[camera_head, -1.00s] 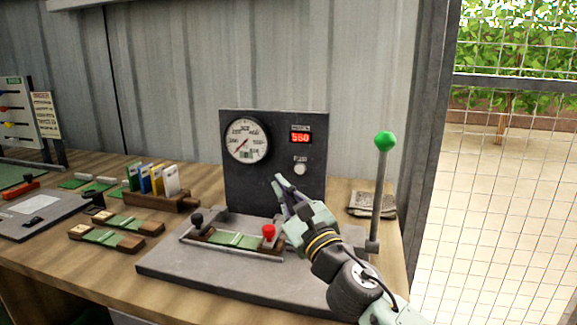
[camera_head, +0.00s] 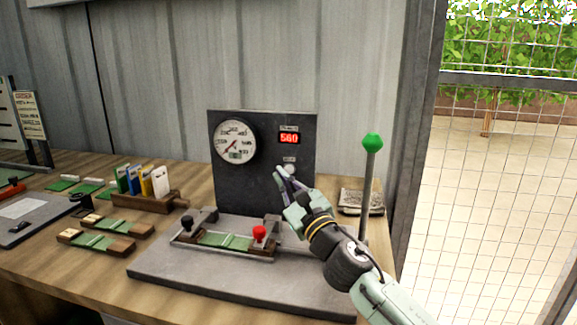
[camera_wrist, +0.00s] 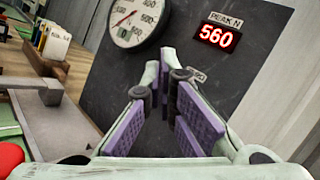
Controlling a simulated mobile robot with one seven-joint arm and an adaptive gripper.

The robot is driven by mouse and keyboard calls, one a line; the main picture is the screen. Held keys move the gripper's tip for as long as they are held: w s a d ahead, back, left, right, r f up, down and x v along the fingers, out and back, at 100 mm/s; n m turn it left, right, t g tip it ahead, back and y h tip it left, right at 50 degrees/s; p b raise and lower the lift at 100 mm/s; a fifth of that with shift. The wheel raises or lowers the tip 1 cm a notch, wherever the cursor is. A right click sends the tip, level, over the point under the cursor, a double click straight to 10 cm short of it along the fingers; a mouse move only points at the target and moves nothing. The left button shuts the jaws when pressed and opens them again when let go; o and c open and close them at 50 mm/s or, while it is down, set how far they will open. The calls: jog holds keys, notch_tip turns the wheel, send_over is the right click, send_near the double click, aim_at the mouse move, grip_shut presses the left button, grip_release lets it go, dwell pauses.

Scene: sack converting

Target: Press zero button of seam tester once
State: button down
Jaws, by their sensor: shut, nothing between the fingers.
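The seam tester has an upright dark panel (camera_head: 240,185) with a round white dial (camera_head: 235,141) and a red display reading 560 (camera_head: 289,138). The white zero button (camera_head: 289,170) sits below the display, partly hidden behind my fingertips. My gripper (camera_head: 281,172) is shut and empty, its fingertips in front of the panel near the button's lower left. I cannot tell whether they touch it. In the wrist view the fingers (camera_wrist: 164,65) point at the panel; a small label (camera_wrist: 197,75) shows beside them and the button is hidden. The display (camera_wrist: 216,36) also shows there.
The tester's base has a red knob (camera_head: 260,232), a black knob (camera_head: 188,222) and a green strip between them. A lever with a green knob (camera_head: 372,141) stands to the right of my arm. A card rack (camera_head: 143,202) and sample strips lie left.

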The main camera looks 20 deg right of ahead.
aim_at(289, 169)
jog(key=shift+w+d+b, duration=0.2)
jog(key=shift+w+d, duration=0.25)
jog(key=shift+w, duration=0.25)
jog(key=shift+w+d+b, duration=0.2)
jog(key=shift+w+d, duration=0.25)
jog(key=shift+w, duration=0.2)
dwell(0.5)
jog(key=shift+w+d+b, duration=0.2)
jog(key=shift+w+b, duration=0.15)
jog(key=shift+w+d+f+b, duration=0.1)
jog(key=shift+w+d+b, duration=0.25)
jog(key=shift+w+d, duration=0.1)
dwell(1.4)
jog(key=shift+s+a+f+b, duration=0.35)
jog(key=shift+s+a+b, duration=0.15)
jog(key=shift+s, duration=0.2)
